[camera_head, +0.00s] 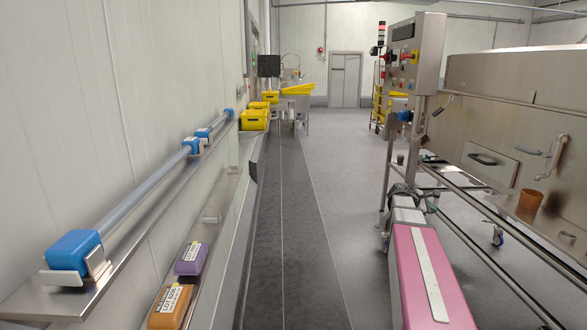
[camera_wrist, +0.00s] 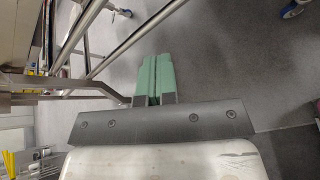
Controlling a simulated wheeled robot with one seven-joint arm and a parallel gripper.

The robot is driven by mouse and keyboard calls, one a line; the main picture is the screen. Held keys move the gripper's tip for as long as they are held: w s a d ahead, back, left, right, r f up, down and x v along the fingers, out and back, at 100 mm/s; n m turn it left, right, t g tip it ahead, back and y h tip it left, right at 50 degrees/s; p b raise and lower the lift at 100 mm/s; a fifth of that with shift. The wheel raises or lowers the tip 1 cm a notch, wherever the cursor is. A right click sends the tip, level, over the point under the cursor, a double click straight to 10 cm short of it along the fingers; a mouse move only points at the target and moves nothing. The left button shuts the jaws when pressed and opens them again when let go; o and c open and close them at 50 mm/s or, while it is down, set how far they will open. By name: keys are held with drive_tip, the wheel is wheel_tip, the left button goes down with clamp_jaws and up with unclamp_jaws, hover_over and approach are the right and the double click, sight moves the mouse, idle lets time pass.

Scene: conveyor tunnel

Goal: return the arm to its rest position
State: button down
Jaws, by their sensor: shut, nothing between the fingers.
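My gripper (camera_wrist: 156,60) shows in the wrist view, its two green fingers side by side and closed together with nothing between them. The fingers stick out past a dark mounting plate and point over grey floor, with metal rails to their left. The fingertips touch nothing that I can see.
A wall shelf (camera_head: 130,262) with blue-ended tubing runs along the left. Orange (camera_head: 170,306) and purple (camera_head: 191,258) packs lie below it. Floor (camera_head: 335,180) between is clear.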

drive_tip(key=s+a+f+m+y, duration=0.4)
drive_tip(key=s+a+f, duration=0.2)
drive_tip(key=a, duration=0.6)
drive_tip(key=s+a+f+m+g+y, duration=0.1)
drive_tip(key=s+a+f+m+y, duration=0.3)
drive_tip(key=s+a+f, duration=0.3)
drive_tip(key=s+a+f+m+y, duration=0.4)
drive_tip(key=s+a+f, duration=0.3)
drive_tip(key=a, duration=1.1)
drive_tip(key=shift+m+g+y, duration=0.3)
drive_tip(key=shift+m+y, duration=0.1)
drive_tip(key=shift+m, duration=0.1)
